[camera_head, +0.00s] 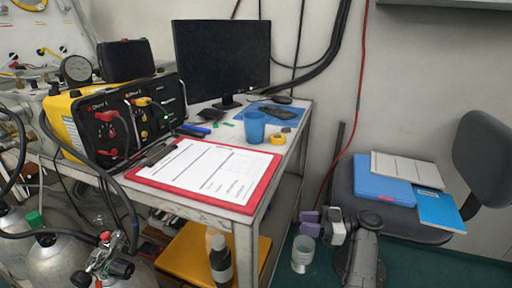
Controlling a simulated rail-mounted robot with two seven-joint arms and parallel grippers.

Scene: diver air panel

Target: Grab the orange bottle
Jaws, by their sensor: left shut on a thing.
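My left gripper (320,228) shows at the lower right, with purple and pale grey parts at its end. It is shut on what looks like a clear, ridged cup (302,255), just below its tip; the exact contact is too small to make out. I see no plainly orange bottle. My right gripper is not in view.
The metal table (240,213) holds a red clipboard (262,190), a blue cup (255,127), yellow tape (278,139), a monitor (222,58) and the air panel (122,118). A yellow case (185,262) is below. A chair (400,225) with folders stands right. Gas cylinders (55,262) stand left.

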